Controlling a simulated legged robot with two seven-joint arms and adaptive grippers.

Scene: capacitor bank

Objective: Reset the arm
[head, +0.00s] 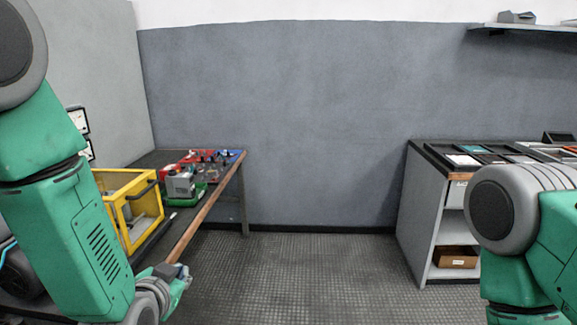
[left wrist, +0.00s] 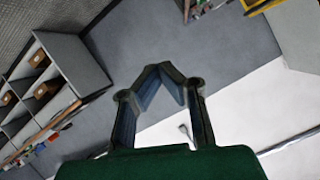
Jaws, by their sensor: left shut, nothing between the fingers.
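My left arm comes in from the left of the head view, green with grey joints. My left gripper (head: 182,272) shows small at the arm's lower end, beside the front edge of the left workbench. In the left wrist view the left gripper (left wrist: 160,72) has its two dark fingers drawn together at the tips, with nothing between them. My right arm shows only as a green and grey part at the right of the head view; its gripper is out of the picture.
The left workbench (head: 212,205) holds a yellow frame box (head: 145,212), a grey-green device (head: 181,186) and red and blue items. A right shelf unit (head: 418,210) carries trays on top and a brown box (head: 456,257) inside. The floor (head: 310,270) between them is clear.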

